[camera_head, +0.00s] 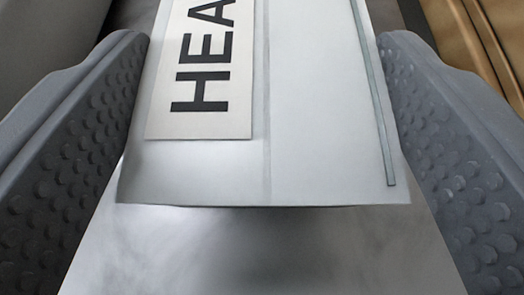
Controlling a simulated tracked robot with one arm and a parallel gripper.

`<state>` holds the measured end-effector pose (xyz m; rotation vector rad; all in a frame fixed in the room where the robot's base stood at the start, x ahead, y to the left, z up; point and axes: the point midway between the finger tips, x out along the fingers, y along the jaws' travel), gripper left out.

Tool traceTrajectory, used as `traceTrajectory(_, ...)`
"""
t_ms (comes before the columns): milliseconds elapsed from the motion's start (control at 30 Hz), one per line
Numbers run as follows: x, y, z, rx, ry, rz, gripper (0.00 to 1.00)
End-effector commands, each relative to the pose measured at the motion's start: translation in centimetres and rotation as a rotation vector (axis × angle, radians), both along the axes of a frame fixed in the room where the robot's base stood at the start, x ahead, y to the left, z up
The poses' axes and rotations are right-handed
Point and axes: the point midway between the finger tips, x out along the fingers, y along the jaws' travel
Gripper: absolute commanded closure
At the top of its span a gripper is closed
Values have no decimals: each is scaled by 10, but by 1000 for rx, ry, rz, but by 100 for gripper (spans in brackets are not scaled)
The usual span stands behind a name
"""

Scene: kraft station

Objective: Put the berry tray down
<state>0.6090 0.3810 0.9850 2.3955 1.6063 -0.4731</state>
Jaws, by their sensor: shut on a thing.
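My gripper (262,70) shows as two grey, studded fingers, one on each side of the picture. It is shut on a pale grey-white box-like thing (315,150) that lies between the fingers and runs out of the top of the picture. A white label with large black letters, "HEA" and perhaps more beyond the edge, is on its left half. A thin grey-green strip runs along its right side. I see no berries and cannot tell that this is the berry tray. A dark shadow lies below its near edge; I cannot tell whether it touches anything underneath.
A smooth pale grey surface (150,255) shows below the held thing, between the fingers. A brown, cardboard-like thing (478,40) is at the top right, beyond the right finger. A plain grey area (45,30) fills the top left.

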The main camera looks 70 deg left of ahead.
Motion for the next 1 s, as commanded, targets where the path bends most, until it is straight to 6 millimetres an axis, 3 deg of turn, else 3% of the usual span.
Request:
traceTrajectory(200,0,0,-36,0,2,0,61)
traceTrajectory(567,0,0,-38,0,2,-1,61)
traceTrajectory(600,0,0,-38,0,2,-1,24)
traceTrajectory(633,0,0,-38,0,2,-1,15)
traceTrajectory(1000,-1,-2,-36,0,2,-1,13)
